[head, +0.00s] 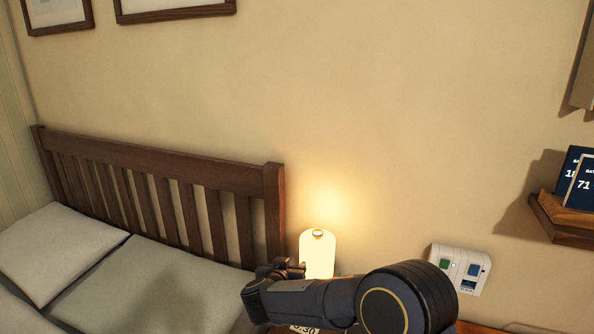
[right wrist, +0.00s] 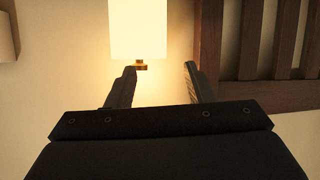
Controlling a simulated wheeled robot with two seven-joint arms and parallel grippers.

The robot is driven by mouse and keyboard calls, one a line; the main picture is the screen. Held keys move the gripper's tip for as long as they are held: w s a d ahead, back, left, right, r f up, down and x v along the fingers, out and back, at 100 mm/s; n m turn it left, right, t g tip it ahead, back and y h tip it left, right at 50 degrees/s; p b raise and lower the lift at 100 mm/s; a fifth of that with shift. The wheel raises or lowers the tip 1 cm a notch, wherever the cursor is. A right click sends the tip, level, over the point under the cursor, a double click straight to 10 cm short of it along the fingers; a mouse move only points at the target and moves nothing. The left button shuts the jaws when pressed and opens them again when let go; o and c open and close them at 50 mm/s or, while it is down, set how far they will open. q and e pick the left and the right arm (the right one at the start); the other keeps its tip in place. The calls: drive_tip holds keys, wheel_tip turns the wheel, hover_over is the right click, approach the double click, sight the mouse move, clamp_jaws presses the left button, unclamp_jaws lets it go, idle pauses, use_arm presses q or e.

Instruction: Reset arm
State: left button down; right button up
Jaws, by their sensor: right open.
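My right gripper (head: 281,268) is in the lower middle of the head view, in front of a lit lamp (head: 317,252). In the right wrist view its two fingers (right wrist: 158,75) stand apart with nothing between them. The lamp's white shade (right wrist: 138,30) shows just beyond the left finger; whether they touch I cannot tell. My right arm hides the lamp's lower part and much of the surface below it. My left gripper is not in view.
A bed with a slatted wooden headboard (head: 160,170) and pillows (head: 55,250) is at the left. A wall switch panel (head: 460,269) is right of my arm. A small wooden shelf (head: 565,215) holds dark displays (head: 578,185). The wall above is mostly bare.

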drive_tip(key=d+r+t+y, duration=0.1)
drive_tip(key=d+r+y, duration=0.4)
drive_tip(key=r, duration=0.5)
drive_tip(key=s+d+r+n+y+p, duration=0.1)
drive_tip(key=s+d+r+y+p, duration=0.15)
drive_tip(key=s+d+r, duration=0.55)
drive_tip(key=s+d+f+g, duration=0.2)
drive_tip(key=s+d+f, duration=0.1)
drive_tip(key=s, duration=0.8)
drive_tip(key=s+d+f+g+p, duration=0.1)
drive_tip(key=s+d+f+g, duration=0.2)
drive_tip(key=s, duration=0.8)
drive_tip(key=s+d+f+g, duration=0.3)
drive_tip(key=s, duration=0.8)
drive_tip(key=shift+s+d+f+m+p, duration=0.2)
drive_tip(key=shift+d+f+m+p, duration=0.05)
drive_tip(key=shift+d+m+p, duration=0.1)
